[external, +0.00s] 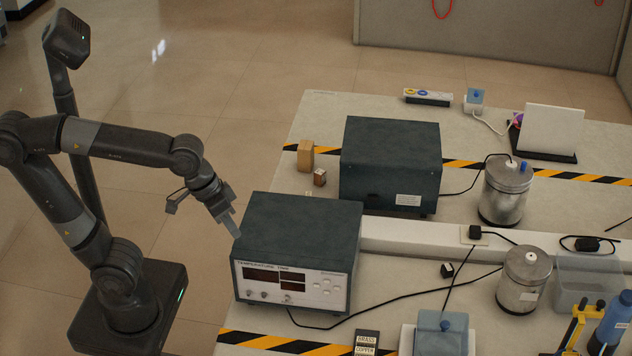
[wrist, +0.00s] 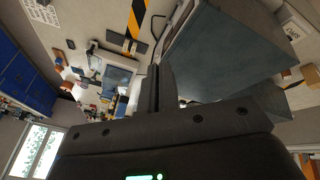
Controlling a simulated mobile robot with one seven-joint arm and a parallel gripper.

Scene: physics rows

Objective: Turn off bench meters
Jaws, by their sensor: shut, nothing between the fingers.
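The near bench meter (external: 297,250) is a dark blue-grey box with a light front panel marked "TEMPERATURE TIME". Its display windows (external: 270,276) look dark, with small knobs and buttons around them. A second dark blue-grey box (external: 390,163) stands behind it; only its plain faces and a white label show, no controls. My gripper (external: 237,234) is shut and empty, pointing down at the near meter's left front upper corner; I cannot tell whether it touches. In the wrist view the closed fingers (wrist: 154,90) show beside a large blue-grey box (wrist: 225,50).
Metal canisters (external: 507,190) (external: 524,279) with black cables stand to the right. A pale raised strip (external: 405,238) crosses the bench between the boxes. Small wooden blocks (external: 305,155) sit left of the rear box. Black cable runs along the bench right of the near meter.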

